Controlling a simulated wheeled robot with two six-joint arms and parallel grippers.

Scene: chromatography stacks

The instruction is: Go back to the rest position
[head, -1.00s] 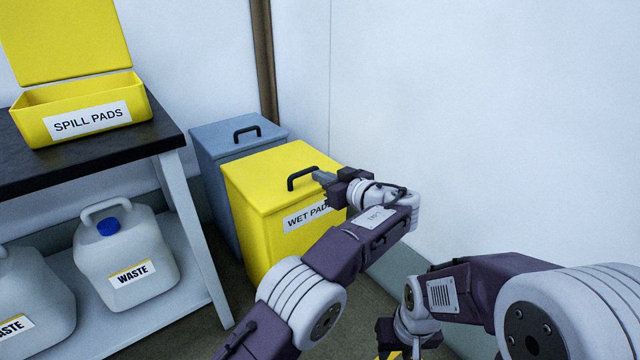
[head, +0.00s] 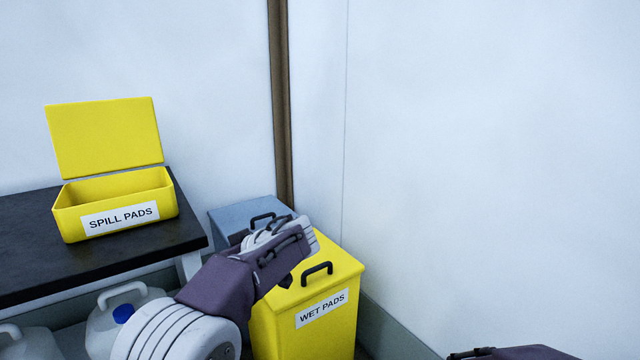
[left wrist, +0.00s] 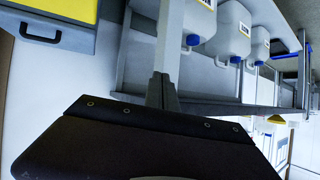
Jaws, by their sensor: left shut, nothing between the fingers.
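My left arm comes in from the lower left in the head view. Its wrist (head: 272,247) is in front of the grey bin and the back left of the yellow wet pads bin. In the left wrist view a dark bolted part of my own arm or gripper fills the lower middle.
The lidded yellow wet pads bin (head: 335,279) stands by the wall, beside a grey-blue bin (head: 232,218). An open yellow spill pads box (head: 72,220) sits on the black bench (head: 110,262). Waste jugs (head: 100,335) stand below. The right wall side looks clear.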

